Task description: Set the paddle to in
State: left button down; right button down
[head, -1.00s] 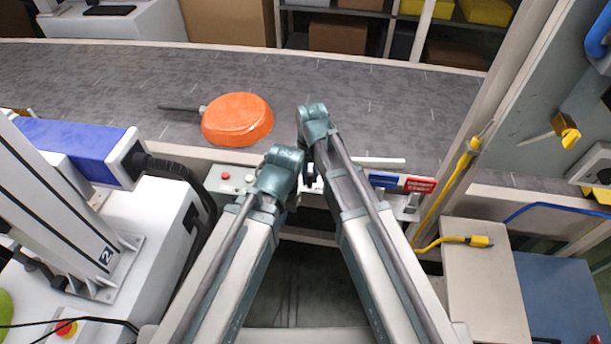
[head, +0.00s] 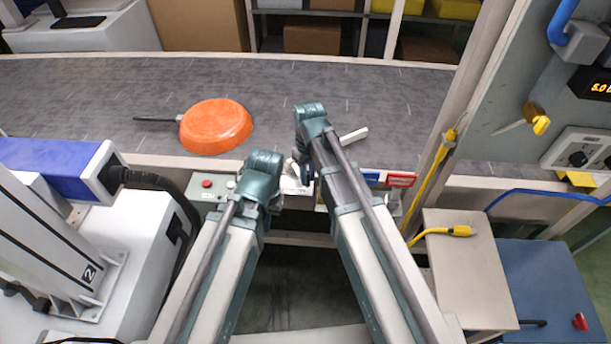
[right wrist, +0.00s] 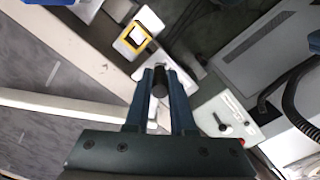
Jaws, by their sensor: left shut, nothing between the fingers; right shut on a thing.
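The paddle (head: 354,135) is a short white bar at the near rail of the conveyor, angled out over the grey belt in the head view. In the right wrist view a long pale bar over the belt, probably the paddle (right wrist: 65,106), runs towards my fingers. My right gripper (right wrist: 160,76) is shut on a dark, round handle (right wrist: 160,88) near the paddle's inner end. In the head view my right arm mostly hides this grip. My left gripper (head: 272,203) is beside it to the left, shut and empty, its fingertips mostly hidden by its own wrist.
An orange pan (head: 216,127) lies on the belt (head: 300,95), left of the paddle. A control box (head: 207,190) with a red button is left of my left gripper. A red label (head: 401,179) is on the near rail's right part. A post with a yellow cable (head: 440,165) stands further right.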

jog(key=shift+w+d, duration=0.2)
jog(key=c, duration=0.8)
grip_release()
jog(key=shift+o, duration=0.2)
jog(key=shift+s+a+r+p, duration=0.1)
jog(key=shift+r+p, duration=0.7)
notch_tip(320, 180, up, 12)
jog(key=p, duration=1.2)
jog(key=shift+r, duration=0.15)
